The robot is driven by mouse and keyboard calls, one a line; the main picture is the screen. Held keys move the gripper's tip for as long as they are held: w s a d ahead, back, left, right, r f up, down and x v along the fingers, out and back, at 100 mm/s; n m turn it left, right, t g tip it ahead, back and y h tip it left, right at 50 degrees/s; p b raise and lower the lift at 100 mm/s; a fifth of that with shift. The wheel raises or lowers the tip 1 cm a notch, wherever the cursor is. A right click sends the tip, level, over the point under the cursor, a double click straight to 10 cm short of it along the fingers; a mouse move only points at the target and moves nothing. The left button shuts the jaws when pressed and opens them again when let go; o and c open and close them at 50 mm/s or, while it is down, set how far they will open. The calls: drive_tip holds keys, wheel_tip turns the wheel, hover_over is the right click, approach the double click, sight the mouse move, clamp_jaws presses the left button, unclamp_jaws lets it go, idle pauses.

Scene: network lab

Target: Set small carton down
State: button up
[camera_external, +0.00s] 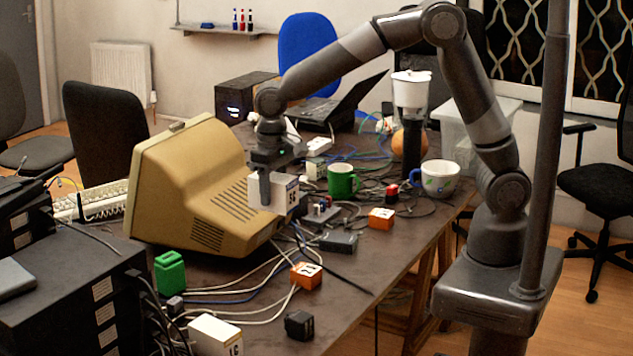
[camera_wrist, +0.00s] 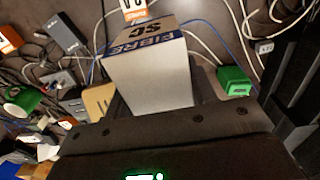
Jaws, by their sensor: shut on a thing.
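The small carton is a white box with a dark blue printed band; in the wrist view the carton (camera_wrist: 150,78) fills the space between the fingers, with "FIBRE SC" lettering on its far end. In the external view the carton (camera_external: 268,193) hangs beside the beige monitor, above the table (camera_external: 375,268). My gripper (camera_external: 266,188) points down and is shut on the carton; it also shows in the wrist view (camera_wrist: 158,102). The carton's underside is hidden, and a small gap to the table clutter seems to show.
A beige CRT monitor (camera_external: 195,190) stands left of the carton. Cables, a green mug (camera_external: 342,181), a white mug (camera_external: 438,178), orange boxes (camera_external: 306,275) and a black adapter (camera_external: 338,241) crowd the table. A bare strip lies toward the right front edge.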

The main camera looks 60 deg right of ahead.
wheel_tip(320, 180, up, 2)
drive_tip(key=w+d+m, duration=0.3)
drive_tip(key=w+d, duration=0.3)
drive_tip(key=d, duration=0.5)
drive_tip(key=w+d+m, duration=0.4)
drive_tip(key=w+d, duration=0.1)
drive_tip(key=d, duration=0.6)
drive_tip(key=w+d+m, duration=0.3)
drive_tip(key=w+d, duration=0.3)
drive_tip(key=d, duration=0.5)
drive_tip(key=s+d+m, duration=0.3)
drive_tip(key=d+m, duration=0.1)
drive_tip(key=d, duration=1.5)
drive_tip(key=s+d+m, duration=0.4)
drive_tip(key=d, duration=1.5)
wheel_tip(320, 180, down, 22)
drive_tip(key=shift+w+a+f, duration=0.1)
drive_tip(key=shift+w+a, duration=0.05)
drive_tip(key=shift+f, duration=0.15)
drive_tip(key=o, duration=1.1)
